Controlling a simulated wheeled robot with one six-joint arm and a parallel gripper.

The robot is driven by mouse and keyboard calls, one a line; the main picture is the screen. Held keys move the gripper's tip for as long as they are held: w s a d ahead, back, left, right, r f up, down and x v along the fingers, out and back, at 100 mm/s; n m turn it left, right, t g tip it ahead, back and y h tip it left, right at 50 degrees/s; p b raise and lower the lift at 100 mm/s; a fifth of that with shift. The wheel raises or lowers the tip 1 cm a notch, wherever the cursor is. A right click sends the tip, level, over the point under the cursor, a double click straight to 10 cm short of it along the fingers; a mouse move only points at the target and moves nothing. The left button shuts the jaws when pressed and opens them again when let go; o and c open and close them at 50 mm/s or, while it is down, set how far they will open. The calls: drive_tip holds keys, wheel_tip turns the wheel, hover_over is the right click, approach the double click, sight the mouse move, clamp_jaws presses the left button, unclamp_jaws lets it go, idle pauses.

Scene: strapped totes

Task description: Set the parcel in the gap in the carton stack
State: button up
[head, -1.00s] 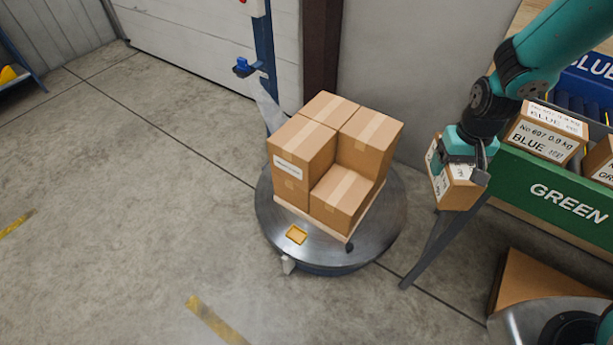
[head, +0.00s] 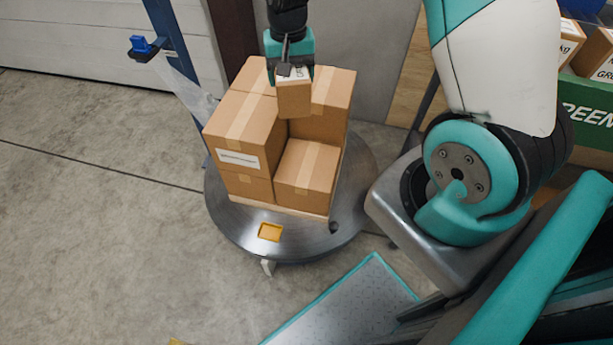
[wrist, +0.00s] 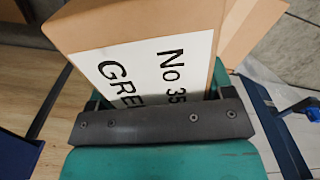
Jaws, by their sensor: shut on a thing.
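My gripper (head: 291,72) is shut on a small brown parcel (head: 294,100). In the wrist view the parcel (wrist: 85,30) fills the upper middle, with a white label reading "No 35" and "GREE", partly cut off. The carton stack (head: 245,135) stands on a pallet on a round metal turntable (head: 230,225). Its gap is at the front right, above a lower carton (head: 308,165) whose top is bare. The parcel hangs at the rear of that gap in the picture, overlapping the back cartons. Its exact height over them cannot be told.
A blue post (head: 172,50) with clear film stands behind the stack at left. A green bin (head: 588,110) with cartons is at the far right. A grey metal plate with teal edges (head: 350,305) lies in front. The floor at left is clear.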

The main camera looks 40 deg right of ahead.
drive_tip(key=d+f+m+b, duration=0.1)
drive_tip(key=f+m+b, duration=0.2)
drive_tip(key=f+b, duration=0.4)
drive_tip(key=d+f+m+b, duration=0.2)
drive_tip(key=f+b, duration=0.6)
drive_tip(key=f, duration=0.4)
drive_tip(key=s+d+f+m+b, duration=0.1)
drive_tip(key=f+m+b, duration=0.3)
drive_tip(key=f+b, duration=0.4)
drive_tip(key=shift+d+f, duration=0.25)
drive_tip(key=shift+f, duration=1.05)
